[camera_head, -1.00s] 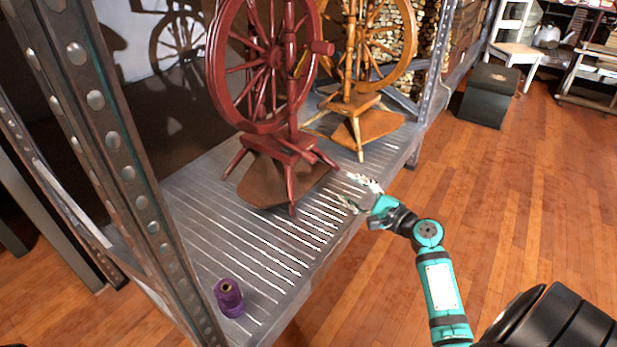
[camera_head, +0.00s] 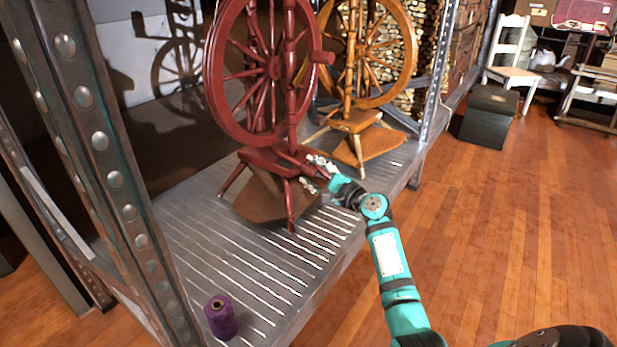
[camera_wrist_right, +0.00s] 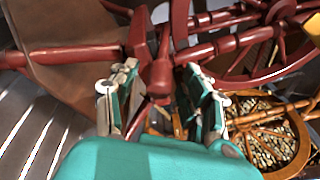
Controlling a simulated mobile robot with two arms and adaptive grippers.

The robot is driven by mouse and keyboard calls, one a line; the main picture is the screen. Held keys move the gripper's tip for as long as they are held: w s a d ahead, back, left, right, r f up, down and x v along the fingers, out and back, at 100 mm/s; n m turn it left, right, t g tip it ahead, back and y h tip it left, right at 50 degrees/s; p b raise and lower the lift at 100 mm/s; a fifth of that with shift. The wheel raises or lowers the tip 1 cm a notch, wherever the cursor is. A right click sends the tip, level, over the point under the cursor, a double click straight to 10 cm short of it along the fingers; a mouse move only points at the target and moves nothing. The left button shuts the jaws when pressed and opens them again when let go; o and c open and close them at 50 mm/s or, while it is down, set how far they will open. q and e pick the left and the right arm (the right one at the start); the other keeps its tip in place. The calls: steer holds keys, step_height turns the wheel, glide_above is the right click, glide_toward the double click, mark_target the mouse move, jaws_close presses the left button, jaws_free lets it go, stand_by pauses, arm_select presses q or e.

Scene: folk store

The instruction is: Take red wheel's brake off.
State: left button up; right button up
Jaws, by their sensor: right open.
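The red spinning wheel (camera_head: 272,68) stands upright on the metal shelf, with its three-legged base (camera_head: 275,160) below the wheel. My right gripper (camera_head: 314,174) is at the right end of this base, low down. In the right wrist view its two fingers (camera_wrist_right: 161,88) are open on either side of a dark red turned part (camera_wrist_right: 161,70) of the spinning wheel. I cannot tell whether they touch it. I cannot make out for sure which part is the brake. My left gripper is not in view.
The orange spinning wheel (camera_head: 366,60) stands close behind to the right. A purple spool (camera_head: 221,317) is on the near end of the slatted metal shelf (camera_head: 190,254). A steel upright (camera_head: 105,150) stands at the left.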

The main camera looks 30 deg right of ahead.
steer(key=shift+w+a, duration=0.1)
steer(key=shift+w, duration=0.8)
steer(key=shift+c, duration=0.3)
jaws_close()
